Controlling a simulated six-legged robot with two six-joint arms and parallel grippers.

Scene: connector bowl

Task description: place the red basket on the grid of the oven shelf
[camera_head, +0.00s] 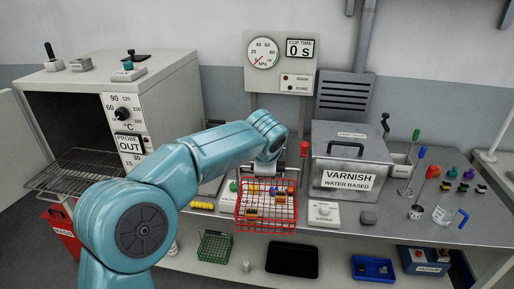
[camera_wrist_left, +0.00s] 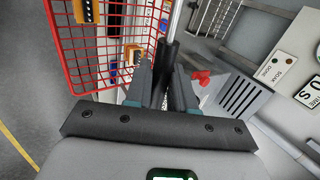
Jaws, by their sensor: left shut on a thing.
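The red wire basket (camera_head: 266,220) holds several small orange, blue and black connectors. It hangs from my left gripper (camera_head: 280,172) at the bench's front edge, apparently off the surface. In the left wrist view the gripper (camera_wrist_left: 166,75) is shut on the basket's upright metal handle (camera_wrist_left: 177,20), with the red mesh (camera_wrist_left: 75,60) beside the fingers at upper left. The oven (camera_head: 105,95) stands at the left with its front open. Its wire grid shelf (camera_head: 70,180) sticks out of the dark chamber, empty where I can see it. My left arm hides part of the shelf's right side. My right gripper is not in view.
The varnish tank (camera_head: 350,165) and a timer box (camera_head: 323,213) stand right of the basket. A gauge panel (camera_head: 280,62) is behind. A red box (camera_head: 62,230) is below the oven shelf. A green basket (camera_head: 215,246) and black tray (camera_head: 292,260) lie on the lower shelf.

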